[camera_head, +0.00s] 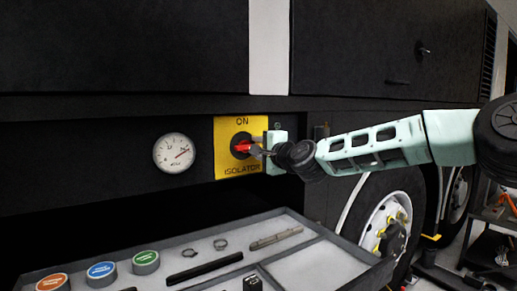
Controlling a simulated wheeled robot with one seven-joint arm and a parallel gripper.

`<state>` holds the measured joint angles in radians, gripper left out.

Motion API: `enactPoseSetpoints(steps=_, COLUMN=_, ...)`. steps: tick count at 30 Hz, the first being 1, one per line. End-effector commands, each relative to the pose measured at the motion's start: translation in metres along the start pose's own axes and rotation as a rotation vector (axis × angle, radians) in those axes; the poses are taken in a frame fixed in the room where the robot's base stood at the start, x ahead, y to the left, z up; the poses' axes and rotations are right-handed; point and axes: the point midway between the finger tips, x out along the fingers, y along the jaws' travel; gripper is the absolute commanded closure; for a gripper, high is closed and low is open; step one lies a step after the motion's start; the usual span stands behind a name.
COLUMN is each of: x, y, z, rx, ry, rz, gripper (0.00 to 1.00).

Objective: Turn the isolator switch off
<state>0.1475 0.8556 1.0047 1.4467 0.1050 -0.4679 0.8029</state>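The isolator switch has a yellow plate (225,165) marked ON at the top and ISOLATOR at the bottom. Its red handle (242,147) sits on a round dark base in the middle of the plate. My gripper (256,150) comes in from the right, with its fingers at the right end of the red handle. The fingers are small and partly overlap the handle, so I cannot tell whether they touch it or are closed on it. The gripper body hides the right edge of the plate.
A round white gauge (174,153) is left of the plate. Below stands a grey tray (325,262) with coloured round caps (102,272), clamps and bars. A wheel (385,215) is at the right. Dark coach panels (120,45) rise above.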

Motion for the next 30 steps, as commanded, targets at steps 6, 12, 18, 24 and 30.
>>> enactPoseSetpoints(steps=6, x=0.0, y=-0.001, z=0.0, rx=-0.002, ry=0.0, rz=-0.001, gripper=0.67)
enactPoseSetpoints(steps=12, x=-0.01, y=0.0, z=-0.001, rx=-0.003, ry=0.001, rz=-0.002, gripper=0.67)
enactPoseSetpoints(steps=18, x=-0.046, y=0.001, z=-0.002, rx=-0.006, ry=0.001, rz=-0.002, gripper=0.67)
enactPoseSetpoints(steps=24, x=-0.093, y=0.002, z=-0.002, rx=-0.007, ry=0.003, rz=0.0, gripper=0.67)
enactPoseSetpoints(steps=30, x=-0.133, y=0.0, z=-0.002, rx=-0.005, ry=0.003, rz=-0.001, gripper=0.67)
